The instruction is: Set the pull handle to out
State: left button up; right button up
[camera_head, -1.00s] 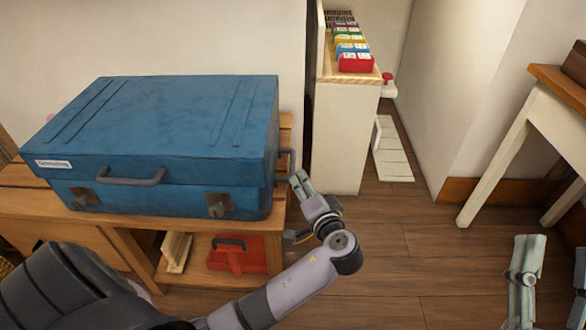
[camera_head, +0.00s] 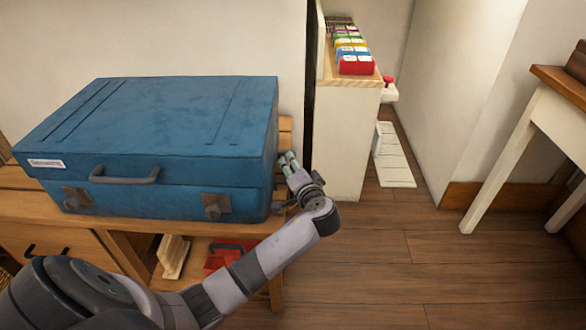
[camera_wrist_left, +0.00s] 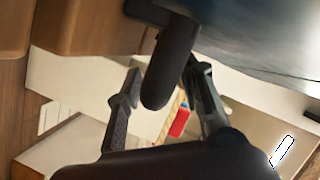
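A blue suitcase (camera_head: 150,140) lies flat on a wooden bench, with a grey carry handle (camera_head: 124,175) on its front. The pull handle is on its right end, mostly hidden by my gripper in the head view. In the left wrist view the pull handle (camera_wrist_left: 172,62) is a dark rounded bar sticking out from the suitcase side (camera_wrist_left: 265,40). My left gripper (camera_head: 289,161) is at the suitcase's right end. Its two fingers (camera_wrist_left: 165,95) are apart, with the handle appearing between them; contact cannot be told. My right gripper is out of view.
The wooden bench (camera_head: 115,225) has a red case (camera_head: 222,257) on its lower shelf. A narrow cabinet (camera_head: 340,140) with colourful boxes (camera_head: 352,52) stands just right of the suitcase. A desk (camera_head: 545,110) is at far right. The floor (camera_head: 400,250) between is clear.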

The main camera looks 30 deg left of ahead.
pick_arm(q)
grip_shut()
dwell(0.4)
dwell(0.4)
